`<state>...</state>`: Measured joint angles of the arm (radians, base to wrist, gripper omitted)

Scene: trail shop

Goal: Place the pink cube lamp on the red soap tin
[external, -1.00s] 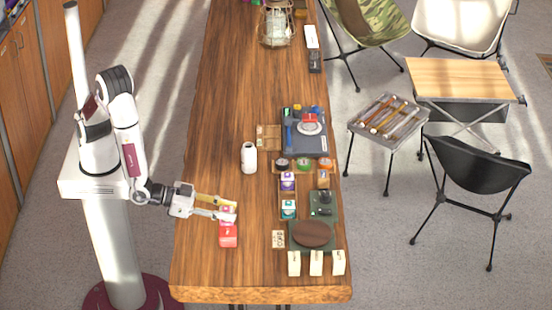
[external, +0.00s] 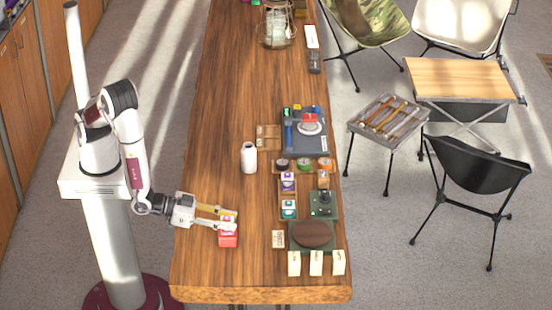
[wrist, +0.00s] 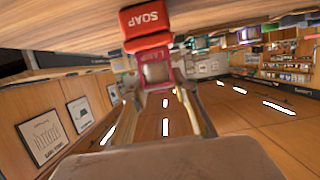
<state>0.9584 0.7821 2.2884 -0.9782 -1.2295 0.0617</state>
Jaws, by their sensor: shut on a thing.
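The red soap tin (external: 228,241) lies near the front left of the wooden table; its SOAP label (wrist: 146,19) shows at the top of the wrist view. My gripper (external: 233,219) is at the tin's far end and shut on the pink cube lamp (wrist: 155,72). In the wrist view the lamp sits between the two fingers (wrist: 158,88), its label side close to the tin. In the external view the fingers hide most of the lamp. I cannot tell whether lamp and tin touch.
A white bottle (external: 249,158) stands farther back on the table. To the right are a wooden rack with small boxes (external: 288,182), a dark green item (external: 323,204), a brown round pad (external: 313,234) and cream blocks (external: 316,263). Table around the tin is clear.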

